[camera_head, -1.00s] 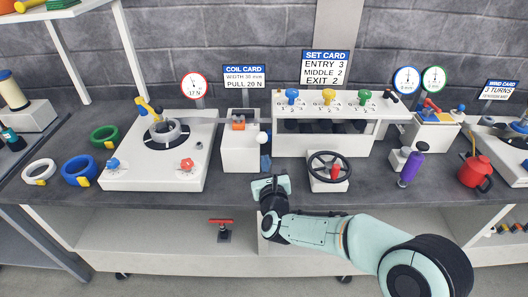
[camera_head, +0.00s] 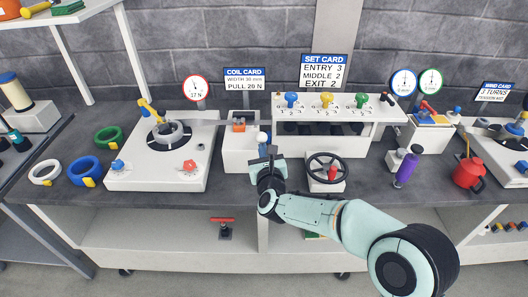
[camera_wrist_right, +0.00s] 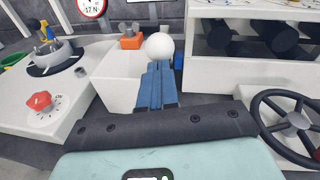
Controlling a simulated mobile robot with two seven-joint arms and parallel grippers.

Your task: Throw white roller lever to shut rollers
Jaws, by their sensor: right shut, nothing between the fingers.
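The white roller lever's round white knob (camera_head: 262,137) stands at the right side of the white feed box (camera_head: 236,158) under the coil card. In the right wrist view the knob (camera_wrist_right: 159,46) shows just beyond the fingertips. My right gripper (camera_head: 267,153) is shut and empty, just in front of the knob, between the feed box and the black handwheel. Its blue fingers (camera_wrist_right: 157,84) are together and point at the knob. I cannot tell whether they touch it. The lever's stem is hidden behind the fingers. My left gripper is not in view.
A black handwheel (camera_head: 326,168) sits close on the right, below the white roller rack (camera_head: 380,130). An orange clamp (camera_head: 239,124) is on the feed box. A white reel stand (camera_head: 150,178) is to the left. A purple bottle (camera_head: 407,168) stands farther right.

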